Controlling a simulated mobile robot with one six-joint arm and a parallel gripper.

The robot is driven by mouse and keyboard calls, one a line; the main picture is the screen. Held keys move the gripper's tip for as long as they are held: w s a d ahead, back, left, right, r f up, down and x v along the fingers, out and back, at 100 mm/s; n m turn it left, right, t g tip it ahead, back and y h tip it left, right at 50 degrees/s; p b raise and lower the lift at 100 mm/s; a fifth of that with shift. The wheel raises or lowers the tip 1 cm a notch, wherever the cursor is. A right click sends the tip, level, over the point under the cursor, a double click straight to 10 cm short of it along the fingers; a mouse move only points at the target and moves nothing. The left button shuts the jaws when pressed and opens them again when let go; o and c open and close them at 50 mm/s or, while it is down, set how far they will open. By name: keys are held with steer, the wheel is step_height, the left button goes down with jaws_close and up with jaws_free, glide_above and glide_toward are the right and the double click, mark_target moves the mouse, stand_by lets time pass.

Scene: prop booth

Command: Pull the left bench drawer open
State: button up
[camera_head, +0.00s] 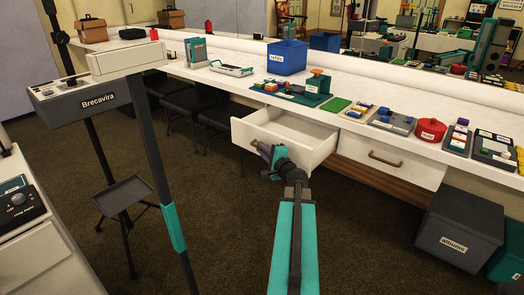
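The left bench drawer (301,157) is pulled out from under the long white bench, and its pale, empty-looking inside shows. Its brass handle (253,143) is partly hidden by my gripper. My gripper (264,151) is right at the drawer front, over the handle. Its fingers are small and dark here, so I cannot tell whether they are closed around the handle or only beside it. The right bench drawer (405,173) is shut, with its own brass handle (385,159) in clear view.
On the bench (215,84) stand a blue bin (287,58), a red pot (430,130) and several small trays. A grey "albums" box (458,228) is on the floor at right. A dark stand (152,130) rises at left. Carpet (370,235) between is clear.

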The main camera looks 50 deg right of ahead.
steer(key=o, duration=0.3)
steer(key=shift+s, duration=0.1)
steer(key=p+v, duration=0.2)
steer(key=v, duration=0.3)
steer(key=shift+s+r, duration=0.15)
steer(key=shift+s, duration=0.15)
steer(key=shift+s+a+p, duration=0.1)
steer(key=shift+s+p, duration=0.1)
steer(key=shift+p, duration=0.9)
steer(key=p+v, duration=0.2)
steer(key=p, duration=0.5)
